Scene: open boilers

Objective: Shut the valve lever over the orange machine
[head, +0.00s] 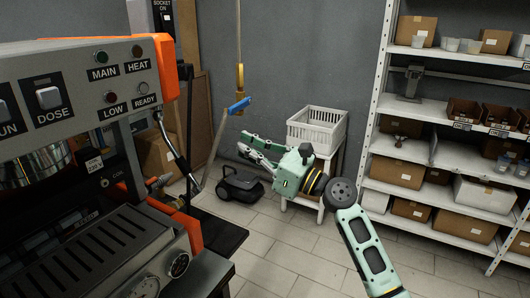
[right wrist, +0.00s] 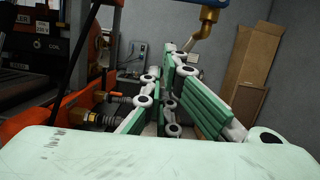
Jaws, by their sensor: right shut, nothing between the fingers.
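The valve lever (head: 239,106) is a short blue handle at the lower end of a brass valve (head: 240,77) on a vertical pipe. It lies across the pipe line, slightly tilted, to the right of the orange machine (head: 186,222). My right gripper (head: 240,142) is just below and slightly right of the lever in the head view, fingers pointing left, shut and empty, with no visible contact. In the right wrist view, the brass fitting (right wrist: 207,18) is above the fingers (right wrist: 172,60), with a blue bit at the top edge. My left gripper is out of view.
A shelf unit (head: 376,85) with boxes stands at the right. A white crate (head: 316,131) sits on a small stand behind my right gripper. A black wheeled case (head: 240,184) is on the floor. A thin pipe (head: 216,146) slants down below the lever. Floor in front is clear.

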